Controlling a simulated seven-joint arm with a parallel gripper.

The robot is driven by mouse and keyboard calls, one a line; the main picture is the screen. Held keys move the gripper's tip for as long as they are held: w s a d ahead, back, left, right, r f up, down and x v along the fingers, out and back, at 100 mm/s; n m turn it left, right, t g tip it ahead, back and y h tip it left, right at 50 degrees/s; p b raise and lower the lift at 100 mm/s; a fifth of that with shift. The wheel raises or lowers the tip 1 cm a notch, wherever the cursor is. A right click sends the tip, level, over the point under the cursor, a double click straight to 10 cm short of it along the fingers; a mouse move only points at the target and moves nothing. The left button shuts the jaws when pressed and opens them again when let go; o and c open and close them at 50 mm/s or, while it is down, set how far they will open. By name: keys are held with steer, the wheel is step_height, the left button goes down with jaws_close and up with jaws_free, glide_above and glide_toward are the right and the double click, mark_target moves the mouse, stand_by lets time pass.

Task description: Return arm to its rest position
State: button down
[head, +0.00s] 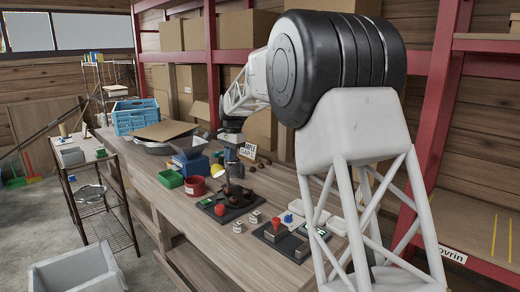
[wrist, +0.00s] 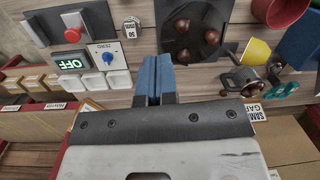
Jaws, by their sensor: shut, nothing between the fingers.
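My gripper (wrist: 153,62) shows in the wrist view with its two blue fingers pressed together and nothing between them. It hangs over the workbench (head: 180,203), near a dark square plate (wrist: 182,54) that carries several brown chestnuts (wrist: 211,37). My arm spans the right half of the head view and reaches down to the bench middle, where the fingertips are hard to make out.
On the bench are a red pot (head: 194,186), a green bin (head: 170,179), a blue crate (head: 136,116), a yellow cup (wrist: 256,52) and small metal weights (head: 238,227). Cardboard boxes (head: 190,88) stand behind. A grey tub (head: 80,272) sits at front left.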

steer(key=s+d+r+n+t, duration=0.1)
steer(key=s+d+r, duration=0.2)
steer(key=s+d, duration=0.5)
steer(key=s+d+r+n, duration=0.15)
steer(key=s+d, duration=0.35)
steer(key=s, duration=0.6)
steer(key=s+d+r+n+t, duration=0.1)
steer(key=s+d+r, duration=0.2)
steer(key=s+d, duration=0.5)
steer(key=s+d+f+n, duration=0.1)
steer(key=s+d+f, duration=0.2)
steer(key=s, duration=0.8)
steer(key=s+d+f+n+h, duration=0.1)
steer(key=s+f, duration=0.3)
steer(key=s, duration=0.7)
steer(key=s+d+f+n+t, duration=0.1)
steer(key=s+d+f, duration=0.2)
steer(key=s, duration=0.8)
steer(key=shift+d+f+n, duration=0.35)
steer(key=shift+d, duration=0.45)
steer(key=shift+s, duration=0.1)
